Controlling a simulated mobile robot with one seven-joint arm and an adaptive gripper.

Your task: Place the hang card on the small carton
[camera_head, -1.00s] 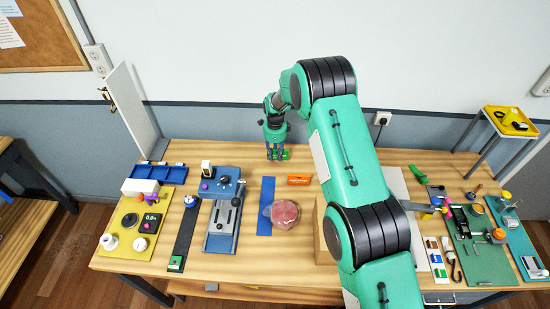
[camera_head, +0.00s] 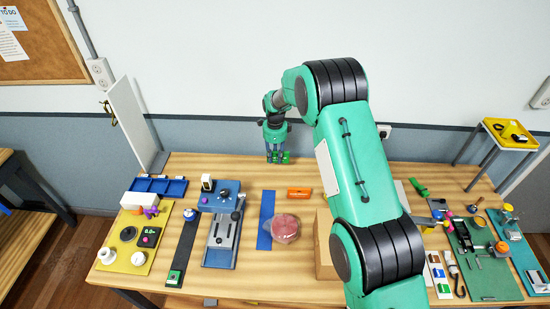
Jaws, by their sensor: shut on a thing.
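My gripper (camera_head: 279,158) hangs pointing down over the back edge of the table in the head view. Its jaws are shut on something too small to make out. I cannot pick out the hang card for sure. A plain brown cardboard carton (camera_head: 325,248) stands at the table's middle, to the right of a round pink item. It is partly hidden behind my arm, and I take it to be the small carton. My gripper is behind it and to its left, well apart from it.
A blue-grey fixture (camera_head: 223,225) stands to the left. A white upright panel (camera_head: 133,125) rises at the back left. Tools crowd the right side.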

